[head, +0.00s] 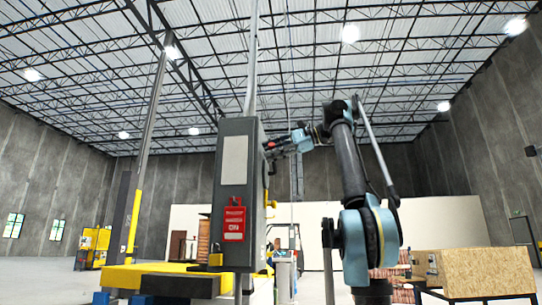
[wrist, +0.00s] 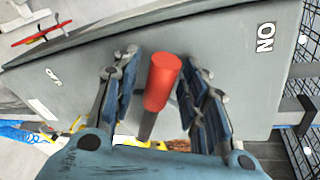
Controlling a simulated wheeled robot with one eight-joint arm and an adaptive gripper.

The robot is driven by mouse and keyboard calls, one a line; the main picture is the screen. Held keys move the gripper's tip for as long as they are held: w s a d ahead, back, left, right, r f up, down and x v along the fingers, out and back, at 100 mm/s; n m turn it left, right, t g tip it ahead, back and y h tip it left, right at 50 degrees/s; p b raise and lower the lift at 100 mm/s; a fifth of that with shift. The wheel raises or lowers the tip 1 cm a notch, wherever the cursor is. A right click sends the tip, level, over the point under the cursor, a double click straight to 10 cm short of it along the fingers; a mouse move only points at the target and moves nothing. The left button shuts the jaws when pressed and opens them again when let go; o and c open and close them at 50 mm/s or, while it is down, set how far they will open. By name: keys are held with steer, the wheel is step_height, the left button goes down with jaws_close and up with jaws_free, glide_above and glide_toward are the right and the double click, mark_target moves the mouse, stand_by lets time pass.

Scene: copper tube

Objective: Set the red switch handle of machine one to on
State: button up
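The red switch handle (wrist: 163,82) points out from the grey side panel of the machine cabinet (wrist: 225,60) in the wrist view, with a dark shaft below its red grip. The ON label (wrist: 265,37) is at the panel's right and the OFF label (wrist: 53,78) at its left; the handle stands between them in the picture. My gripper (wrist: 160,62) is open, one finger on each side of the red grip, with gaps showing. In the head view my gripper (head: 276,148) is at the right side of the cabinet (head: 235,140), and the handle shows as a small red spot.
A wooden crate (head: 475,272) stands at the right. Wire mesh (wrist: 299,140) is at the right in the wrist view.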

steer(key=shift+d, duration=0.1)
steer(key=shift+d, duration=0.6)
steer(key=s+d, duration=0.2)
steer(key=d, duration=0.9)
steer(key=shift+s+d, duration=0.2)
steer(key=shift+s, duration=0.15)
steer(key=shift+c, duration=0.2)
